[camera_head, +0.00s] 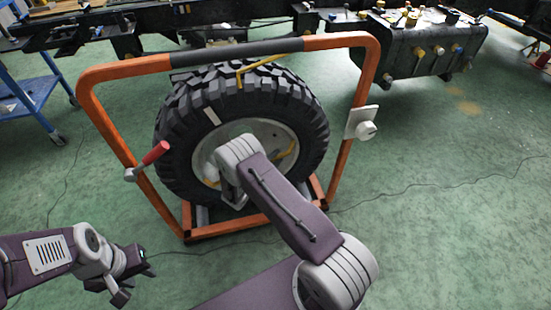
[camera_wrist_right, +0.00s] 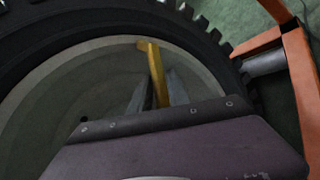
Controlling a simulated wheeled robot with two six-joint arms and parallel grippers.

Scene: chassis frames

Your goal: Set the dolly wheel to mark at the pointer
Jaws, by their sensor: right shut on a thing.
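The black-tyred wheel (camera_head: 178,135) stands upright in the orange dolly frame (camera_head: 120,138). A pale mark (camera_head: 211,115) on its tread lies left of and below the tip of the yellow pointer (camera_head: 240,76), which hangs from the top bar. My right gripper (camera_wrist_right: 157,92) is shut on a yellow bar (camera_wrist_right: 154,62) on the wheel's disc. In the head view, my right wrist hides much of the hub and this grip. My left gripper (camera_head: 136,277) is at lower left, apart from the wheel, with its fingers apart and empty.
A red-handled lever (camera_head: 155,153) is on the frame's left post. A white box with a knob (camera_head: 362,123) is on the right post. A blue cart (camera_head: 30,95) stands at left, and a dark chassis with a tank (camera_head: 425,50) lies behind. Green floor is clear at right.

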